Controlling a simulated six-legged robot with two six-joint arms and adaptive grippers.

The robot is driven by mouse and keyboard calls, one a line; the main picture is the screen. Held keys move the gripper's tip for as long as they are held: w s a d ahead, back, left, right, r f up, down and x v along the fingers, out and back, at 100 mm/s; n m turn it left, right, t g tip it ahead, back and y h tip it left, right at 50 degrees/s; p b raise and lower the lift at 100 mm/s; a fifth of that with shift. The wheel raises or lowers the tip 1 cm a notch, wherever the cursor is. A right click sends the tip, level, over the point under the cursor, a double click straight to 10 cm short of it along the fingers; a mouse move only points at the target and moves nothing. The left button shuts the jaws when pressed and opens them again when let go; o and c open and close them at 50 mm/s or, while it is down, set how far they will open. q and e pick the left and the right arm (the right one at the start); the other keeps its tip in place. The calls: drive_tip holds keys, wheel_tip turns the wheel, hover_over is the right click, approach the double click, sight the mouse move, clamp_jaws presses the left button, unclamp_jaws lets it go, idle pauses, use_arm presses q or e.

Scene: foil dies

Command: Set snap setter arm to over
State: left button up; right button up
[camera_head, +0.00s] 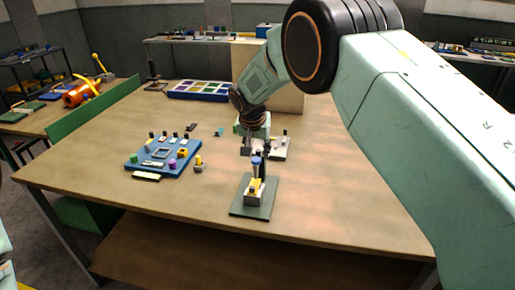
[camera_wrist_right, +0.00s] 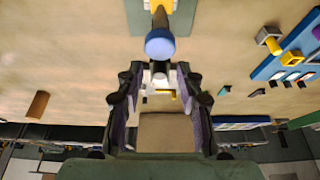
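The snap setter stands near the front of the table on a dark green base plate (camera_head: 243,208), with a grey and yellow body (camera_head: 255,194). Its arm rises from the body and ends in a blue knob (camera_head: 256,162). The knob (camera_wrist_right: 160,43) also shows large in the right wrist view, just beyond the fingertips and centred between them. My right gripper (camera_head: 257,150) is above and behind the knob. In the wrist view its two fingers (camera_wrist_right: 159,75) are spread apart, and nothing is clearly gripped. My left gripper is not in view.
A blue board (camera_head: 150,165) with several small knobs and parts lies to the left. A yellow-topped piece (camera_head: 198,163) stands beside it. A light grey plate (camera_head: 281,152) is behind the setter, near my gripper. A blue compartment tray (camera_head: 200,91) and a tan box (camera_head: 290,98) stand farther back. The right front tabletop is clear.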

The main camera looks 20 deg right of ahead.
drive_tip(key=v, duration=1.1)
drive_tip(key=shift+r, duration=0.4)
drive_tip(key=shift+a, duration=0.1)
drive_tip(key=shift+s+r, duration=0.1)
